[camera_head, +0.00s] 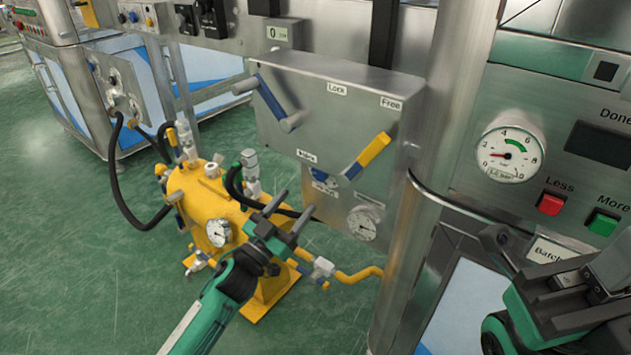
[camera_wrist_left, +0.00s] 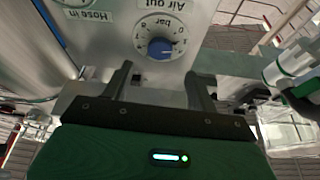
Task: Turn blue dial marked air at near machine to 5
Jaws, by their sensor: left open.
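The blue dial (camera_wrist_left: 160,47) sits on a round white scale plate with numbers and "bar", labelled "Air out"; the wrist view shows this writing upside down. My left gripper (camera_head: 284,227) is open and empty, in front of and below the panel. In the left wrist view, its two fingers (camera_wrist_left: 160,85) point towards the panel, one on each side of the dial and apart from it. My right gripper (camera_head: 566,290) is at the lower right, its jaws unclear.
A yellow pump (camera_head: 205,195) with hoses stands behind my left arm. A steel column (camera_head: 440,100) and a panel with red and green buttons (camera_head: 550,204) are on the right.

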